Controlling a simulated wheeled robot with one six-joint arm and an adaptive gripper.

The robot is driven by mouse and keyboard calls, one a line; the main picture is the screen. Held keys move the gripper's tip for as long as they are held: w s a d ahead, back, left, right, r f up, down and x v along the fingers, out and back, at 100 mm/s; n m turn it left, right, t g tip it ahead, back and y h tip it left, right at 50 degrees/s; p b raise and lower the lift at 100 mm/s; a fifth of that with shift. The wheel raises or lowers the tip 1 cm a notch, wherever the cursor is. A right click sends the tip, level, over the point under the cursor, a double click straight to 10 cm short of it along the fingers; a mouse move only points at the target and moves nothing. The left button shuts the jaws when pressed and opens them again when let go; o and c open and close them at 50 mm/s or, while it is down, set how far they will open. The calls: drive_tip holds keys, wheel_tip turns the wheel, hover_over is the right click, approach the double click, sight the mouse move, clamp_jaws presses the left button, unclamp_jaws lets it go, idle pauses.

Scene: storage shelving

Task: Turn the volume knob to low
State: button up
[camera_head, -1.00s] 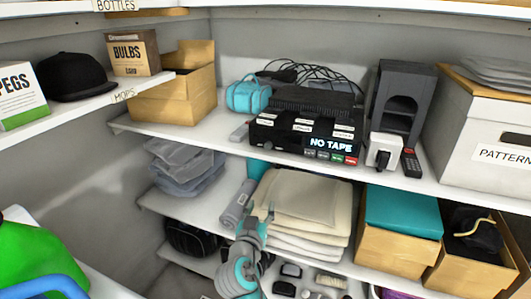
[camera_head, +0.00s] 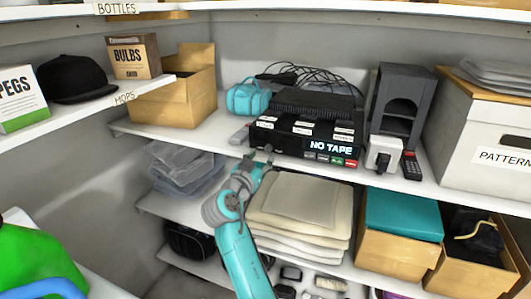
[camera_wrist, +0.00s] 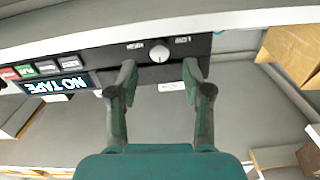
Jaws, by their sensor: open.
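The black tape player (camera_head: 304,147) with a "NO TAPE" display sits on the middle shelf. In the wrist view, its front panel (camera_wrist: 100,60) appears upside down. A round, light-grey volume knob (camera_wrist: 159,53) with a pointer mark is on that panel, with a small white label on each side, too small to read surely. My gripper (camera_wrist: 160,72) is open and empty. Its fingertips frame the knob from either side, apart from it. In the head view my gripper (camera_head: 257,157) is at the shelf's front edge by the player's left end; the knob cannot be made out there.
The shelf edge (camera_wrist: 130,33) runs close to the fingers. Folded cream cloths (camera_head: 300,205) lie just below right of my gripper, and grey folded bags (camera_head: 185,170) lie left. A white boxy device (camera_head: 382,153) and a remote (camera_head: 411,165) stand right of the player.

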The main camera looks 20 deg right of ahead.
sight(267, 150)
drive_tip(key=shift+x, duration=2)
clamp_jaws()
